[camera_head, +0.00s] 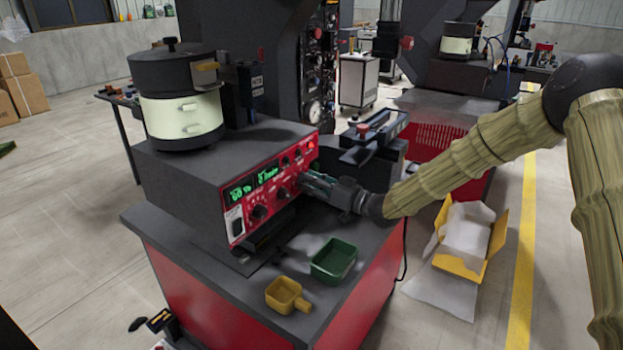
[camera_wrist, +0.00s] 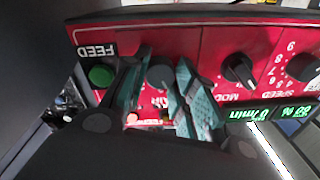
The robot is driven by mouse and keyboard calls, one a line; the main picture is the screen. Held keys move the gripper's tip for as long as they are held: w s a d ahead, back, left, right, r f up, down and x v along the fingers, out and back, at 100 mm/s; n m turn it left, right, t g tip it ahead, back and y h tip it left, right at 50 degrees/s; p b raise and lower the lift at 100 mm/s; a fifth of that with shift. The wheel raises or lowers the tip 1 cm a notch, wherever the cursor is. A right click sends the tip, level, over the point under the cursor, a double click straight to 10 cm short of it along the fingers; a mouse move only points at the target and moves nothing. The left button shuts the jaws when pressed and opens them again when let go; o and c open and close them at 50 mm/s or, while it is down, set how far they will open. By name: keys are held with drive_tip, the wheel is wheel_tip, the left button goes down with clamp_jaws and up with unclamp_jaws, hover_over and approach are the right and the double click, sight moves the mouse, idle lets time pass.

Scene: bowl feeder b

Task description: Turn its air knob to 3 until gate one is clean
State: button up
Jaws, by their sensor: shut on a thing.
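The red control panel (camera_head: 262,192) is on the front of a dark box on the bench, with green lit displays. My gripper (camera_head: 310,181) reaches its right part from the right. In the wrist view the panel shows upside down, and my gripper (camera_wrist: 163,62) has its two teal fingers on either side of a dark round knob (camera_wrist: 160,76). It is shut on this knob; the partly hidden label by it seems to read AIR. Its pointer and scale numbers cannot be read. The bowl feeder (camera_head: 181,108) stands on the box; gate one cannot be made out.
In the wrist view a green button (camera_wrist: 100,75) is left of the fingers; the mode knob (camera_wrist: 238,68) and speed knob (camera_wrist: 303,67) are to the right. A green tray (camera_head: 334,262) and a yellow scoop (camera_head: 285,295) sit on the bench below the panel.

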drive_tip(key=m+p, duration=0.2)
drive_tip(key=m, duration=0.5)
drive_tip(key=m+t+p, duration=0.1)
drive_tip(key=m+p, duration=0.1)
drive_tip(key=m, duration=0.5)
drive_tip(key=shift+r+m+h, duration=0.1)
drive_tip(key=shift+m+h, duration=0.3)
drive_tip(key=o, duration=1)
drive_tip(key=shift+o, duration=0.2)
